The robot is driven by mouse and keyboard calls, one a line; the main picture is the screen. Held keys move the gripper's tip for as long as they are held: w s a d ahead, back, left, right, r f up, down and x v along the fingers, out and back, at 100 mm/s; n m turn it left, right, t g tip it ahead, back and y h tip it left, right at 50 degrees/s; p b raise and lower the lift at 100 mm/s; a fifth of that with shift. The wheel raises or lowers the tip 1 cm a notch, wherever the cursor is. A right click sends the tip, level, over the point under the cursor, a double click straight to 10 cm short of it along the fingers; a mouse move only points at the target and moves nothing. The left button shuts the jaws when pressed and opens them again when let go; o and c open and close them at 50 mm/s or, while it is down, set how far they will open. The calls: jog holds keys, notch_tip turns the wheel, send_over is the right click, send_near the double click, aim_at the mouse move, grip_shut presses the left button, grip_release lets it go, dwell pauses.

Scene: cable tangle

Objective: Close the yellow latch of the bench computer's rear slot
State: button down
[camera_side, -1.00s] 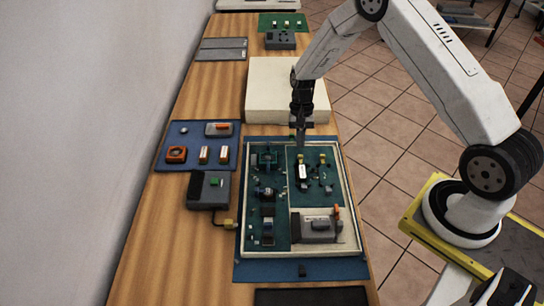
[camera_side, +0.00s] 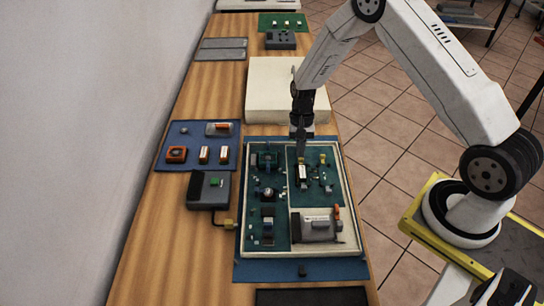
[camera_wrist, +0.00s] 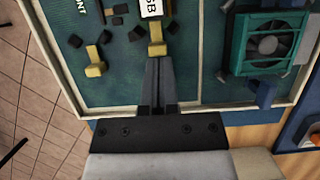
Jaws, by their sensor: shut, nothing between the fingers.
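The bench computer (camera_side: 345,190) lies open in a pale frame on a blue mat. A yellow latch (camera_wrist: 156,38) sits at the near end of a white-labelled module (camera_wrist: 152,8) in the wrist view. My gripper (camera_wrist: 158,60) is shut and empty, its fingertips just short of or touching that latch; I cannot tell which. In the side view my gripper (camera_side: 301,157) points down over the same end of the module (camera_side: 303,172) and largely hides the latch. A second yellow latch (camera_wrist: 95,60) stands to its left in the wrist view, also visible in the side view (camera_side: 323,159).
A teal fan unit (camera_wrist: 268,45) stands right of my fingers in the wrist view. The frame's pale wall (camera_wrist: 210,107) runs below them. A grey block with an orange lever (camera_side: 337,212) fills the near right. A cream box (camera_side: 285,90) stands behind the frame.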

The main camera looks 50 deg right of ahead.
jog(key=shift+s+a, duration=0.1)
dwell(0.3)
jog(key=v, duration=1)
dwell(1.3)
